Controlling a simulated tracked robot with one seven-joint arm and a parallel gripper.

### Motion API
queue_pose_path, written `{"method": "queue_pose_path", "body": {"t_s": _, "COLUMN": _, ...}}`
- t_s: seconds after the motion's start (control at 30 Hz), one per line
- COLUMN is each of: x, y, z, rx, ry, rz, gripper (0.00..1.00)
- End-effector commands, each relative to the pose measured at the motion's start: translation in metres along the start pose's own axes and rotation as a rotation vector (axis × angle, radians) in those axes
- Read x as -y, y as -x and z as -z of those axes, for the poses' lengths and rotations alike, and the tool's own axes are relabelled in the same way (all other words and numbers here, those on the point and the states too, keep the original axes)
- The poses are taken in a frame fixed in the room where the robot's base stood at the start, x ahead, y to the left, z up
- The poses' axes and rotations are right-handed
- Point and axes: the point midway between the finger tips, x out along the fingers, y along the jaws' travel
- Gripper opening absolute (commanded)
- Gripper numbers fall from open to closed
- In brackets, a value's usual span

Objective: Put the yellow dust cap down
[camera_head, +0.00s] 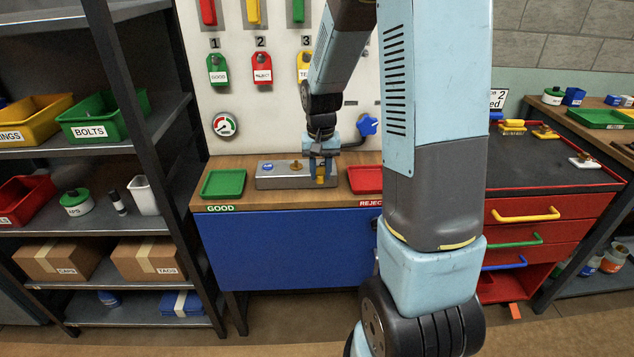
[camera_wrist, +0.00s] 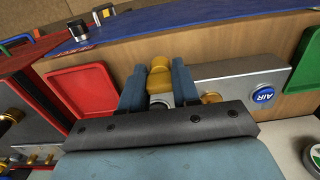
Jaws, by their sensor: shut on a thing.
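My gripper (camera_head: 322,170) points down at the right end of the grey metal box on the wooden bench. It is shut on the yellow dust cap (camera_wrist: 160,76), which sits between the two blue-grey fingers in the wrist view. In the head view the yellow cap (camera_head: 321,181) shows only in part below the gripper. The metal box (camera_wrist: 232,72) has a blue AIR button (camera_wrist: 263,96) and a brass fitting (camera_wrist: 210,97). I cannot tell whether the cap touches the box or the bench.
A green tray (camera_head: 223,183) lies left of the box by the GOOD label. A red tray (camera_head: 365,180) lies right by REJECT, partly hidden by my arm. A panel with tags and a gauge (camera_head: 225,125) stands behind. Bare wood shows around the box.

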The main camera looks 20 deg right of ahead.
Motion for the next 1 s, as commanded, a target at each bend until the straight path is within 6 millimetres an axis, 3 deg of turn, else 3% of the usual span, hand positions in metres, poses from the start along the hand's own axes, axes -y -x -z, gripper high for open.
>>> {"method": "queue_pose_path", "body": {"t_s": 0.43, "x": 0.007, "y": -0.024, "z": 0.018, "rx": 0.0, "ry": 0.001, "rz": 0.0, "gripper": 0.03}}
{"method": "queue_pose_path", "body": {"t_s": 0.63, "x": 0.006, "y": -0.05, "z": 0.017, "rx": 0.001, "ry": 0.001, "rz": 0.0, "gripper": 0.03}}
{"method": "queue_pose_path", "body": {"t_s": 1.0, "x": 0.007, "y": -0.054, "z": 0.017, "rx": 0.0, "ry": 0.001, "rz": 0.0, "gripper": 0.03}}
